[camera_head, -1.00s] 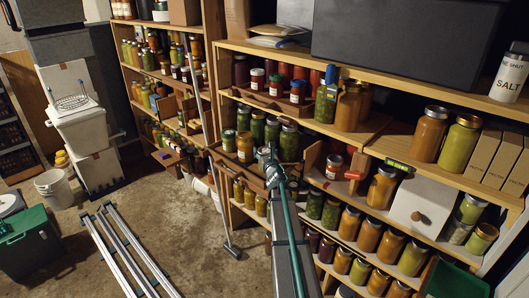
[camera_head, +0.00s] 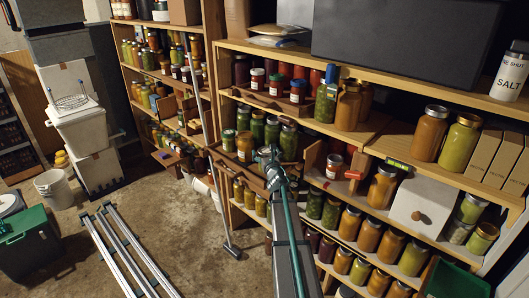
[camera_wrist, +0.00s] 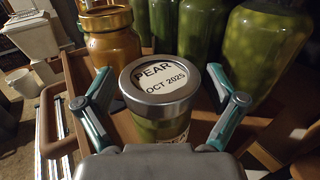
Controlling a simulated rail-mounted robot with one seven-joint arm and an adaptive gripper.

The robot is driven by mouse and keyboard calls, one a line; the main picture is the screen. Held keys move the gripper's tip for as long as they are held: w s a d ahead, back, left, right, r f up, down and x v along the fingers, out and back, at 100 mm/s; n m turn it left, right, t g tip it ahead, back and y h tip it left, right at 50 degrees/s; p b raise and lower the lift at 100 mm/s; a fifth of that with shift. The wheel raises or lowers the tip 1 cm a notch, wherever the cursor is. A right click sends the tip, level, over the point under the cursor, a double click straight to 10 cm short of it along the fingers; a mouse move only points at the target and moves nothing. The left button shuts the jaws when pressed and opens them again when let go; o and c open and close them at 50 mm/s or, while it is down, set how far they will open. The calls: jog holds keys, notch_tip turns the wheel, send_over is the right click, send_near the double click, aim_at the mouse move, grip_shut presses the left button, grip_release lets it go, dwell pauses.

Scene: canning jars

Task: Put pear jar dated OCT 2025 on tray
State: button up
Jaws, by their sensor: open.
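A jar with a silver lid reading PEAR OCT 2025 (camera_wrist: 160,82) stands upright in the wrist view, with green contents below the lid. My gripper (camera_wrist: 160,75) is open, with one finger on each side of this jar; I cannot tell whether either finger touches it. In the head view my gripper (camera_head: 268,156) is at the middle shelf and the jar cannot be made out behind it. A brown tray-like wooden holder (camera_wrist: 48,110) with a raised handle edges the jar's left side; I cannot tell whether it is the task's tray.
An amber jar (camera_wrist: 112,45) stands just behind the pear jar, left of several tall green jars (camera_wrist: 262,45). A wooden shelf board (camera_head: 240,97) with more jars is above my gripper. A brown wooden piece (camera_wrist: 262,130) lies at the right.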

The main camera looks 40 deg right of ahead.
jog(key=b+v, duration=0.2)
jog(key=v, duration=0.8)
jog(key=s+a+f+m+g+y, duration=0.1)
jog(key=s+a+f+m+g, duration=0.45)
jog(key=f, duration=0.65)
jog(key=s+a+f+m+g, duration=0.2)
jog(key=a+f+m, duration=0.5)
jog(key=f, duration=0.4)
jog(key=s+a+f+m+g+y, duration=0.1)
jog(key=s+a+f+m+g, duration=0.3)
jog(key=a+f, duration=0.55)
jog(key=s+a+f+m+g+y, duration=0.2)
jog(key=s+a+f+m, duration=0.25)
jog(key=s+f, duration=0.3)
jog(key=s+a+f+m+g+y, duration=0.1)
jog(key=s+a+f+m+g, duration=0.2)
jog(key=s+a+f, duration=0.45)
jog(key=s+a+m+g+y, duration=0.1)
jog(key=s+a+m+g, duration=0.2)
jog(key=s, duration=0.7)
jog(key=s+a+m+g+y, duration=0.1)
jog(key=s+a+m+g, duration=0.2)
jog(key=s+a, duration=0.3)
jog(key=s+m, duration=0.1)
jog(key=s, duration=0.4)
jog(key=shift+g, duration=0.35)
jog(key=shift+a, duration=0.1)
